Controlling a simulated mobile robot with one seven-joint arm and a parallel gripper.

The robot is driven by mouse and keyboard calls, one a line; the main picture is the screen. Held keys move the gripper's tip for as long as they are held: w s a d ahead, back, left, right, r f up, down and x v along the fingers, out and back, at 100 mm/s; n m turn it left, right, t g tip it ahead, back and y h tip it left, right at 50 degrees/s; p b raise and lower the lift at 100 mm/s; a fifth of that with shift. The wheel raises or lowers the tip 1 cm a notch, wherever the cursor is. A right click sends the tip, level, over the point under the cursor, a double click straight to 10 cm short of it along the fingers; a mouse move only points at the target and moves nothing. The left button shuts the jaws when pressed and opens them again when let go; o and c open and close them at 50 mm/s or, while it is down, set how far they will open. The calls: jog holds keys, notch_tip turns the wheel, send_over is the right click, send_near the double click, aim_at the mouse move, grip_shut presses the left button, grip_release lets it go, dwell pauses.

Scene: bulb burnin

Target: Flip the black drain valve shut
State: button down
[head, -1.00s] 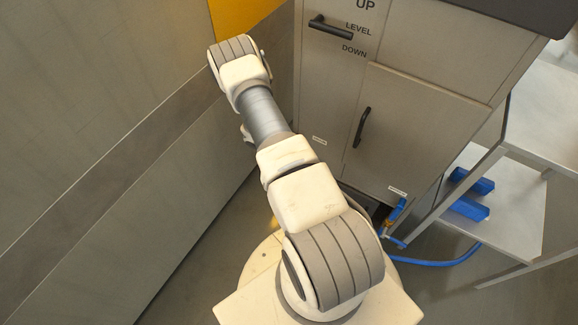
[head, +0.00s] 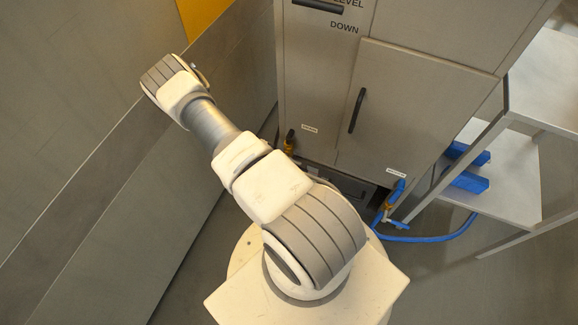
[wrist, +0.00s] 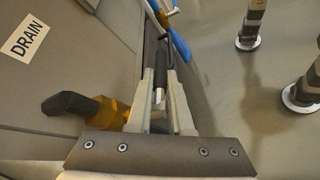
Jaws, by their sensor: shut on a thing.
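The drain valve shows in the head view as a brass body (head: 289,147) with a black part (head: 291,135) rising from it, low on the cabinet front under a small label. In the wrist view the brass body (wrist: 113,113) lies left of and partly behind my fingers, with a black elbow (wrist: 68,103) at its left end. My gripper (wrist: 162,82) is shut on the black-sleeved lever (wrist: 160,70), which stands between the fingers and roughly in line with them. The DRAIN label (wrist: 24,38) is at upper left. My arm hides the gripper in the head view.
The cabinet (head: 410,100) has a door with a black handle (head: 357,110). A blue-and-brass valve with a blue hose (head: 430,239) is at its lower right. A metal shelf (head: 520,170) stands right. A wall panel (head: 60,120) is close on the left.

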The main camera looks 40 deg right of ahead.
jog(key=shift+r+g+h, duration=0.15)
jog(key=shift+g+h, duration=0.25)
jog(key=shift+g, duration=0.1)
jog(key=shift+r, duration=0.1)
jog(key=c, duration=0.8)
grip_release()
jog(key=shift+c, duration=0.2)
jog(key=shift+r, duration=0.4)
jog(key=r+p, duration=0.1)
jog(key=r, duration=0.1)
jog(key=s+r+p, duration=0.1)
jog(key=r, duration=0.1)
jog(key=shift+d+r+p, duration=0.15)
jog(key=shift+r+p, duration=0.1)
jog(key=shift+p, duration=0.05)
jog(key=s+d+r+p, duration=0.3)
jog(key=s+r+p, duration=0.1)
jog(key=s, duration=0.6)
jog(key=shift+d+r, duration=0.35)
jog(key=shift+r, duration=0.5)
